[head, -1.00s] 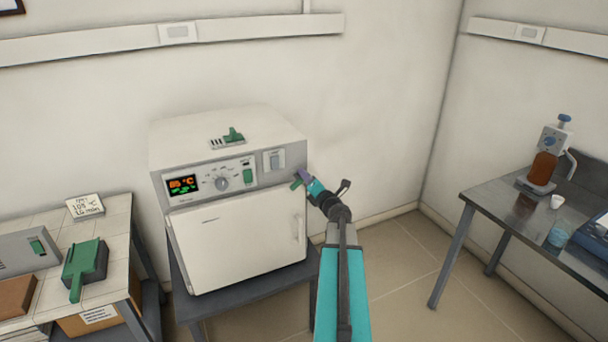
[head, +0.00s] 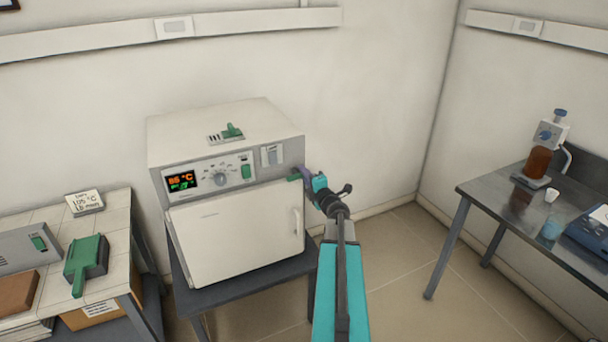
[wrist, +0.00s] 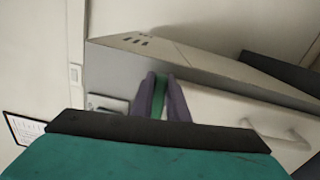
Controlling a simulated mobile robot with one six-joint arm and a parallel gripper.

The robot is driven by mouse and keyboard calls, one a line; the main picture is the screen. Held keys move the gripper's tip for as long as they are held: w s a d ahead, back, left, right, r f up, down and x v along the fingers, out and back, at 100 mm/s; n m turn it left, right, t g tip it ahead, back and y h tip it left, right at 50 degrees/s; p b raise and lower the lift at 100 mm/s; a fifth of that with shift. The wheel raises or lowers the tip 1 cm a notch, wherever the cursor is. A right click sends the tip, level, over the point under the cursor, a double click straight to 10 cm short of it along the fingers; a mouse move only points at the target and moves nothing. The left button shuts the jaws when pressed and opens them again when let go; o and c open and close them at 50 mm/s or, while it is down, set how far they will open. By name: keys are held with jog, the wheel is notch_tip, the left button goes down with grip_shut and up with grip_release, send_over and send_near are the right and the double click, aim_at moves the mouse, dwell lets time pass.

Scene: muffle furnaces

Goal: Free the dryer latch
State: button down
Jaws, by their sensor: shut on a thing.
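The dryer (head: 235,235) is a white box oven on a dark stand, its door (head: 235,240) closed, with a pale upright handle (head: 298,222). Its green latch (head: 293,178) sticks out at the upper right of the front, above the door, and lies roughly level. My gripper (head: 301,175) is at this corner with its purple fingers shut on the latch. In the wrist view the green latch (wrist: 160,97) shows between the two fingers (wrist: 161,100). The fingers hide part of the latch.
A tiled bench (head: 120,240) with a green tool (head: 86,262) stands at left. A metal table (head: 490,195) with a brown bottle (head: 538,162) stands at right. Floor between dryer and table is clear.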

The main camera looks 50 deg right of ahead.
jog(key=shift+f, duration=0.1)
jog(key=c, duration=1.7)
grip_release()
jog(key=shift+s, duration=0.15)
jog(key=shift+a, duration=0.1)
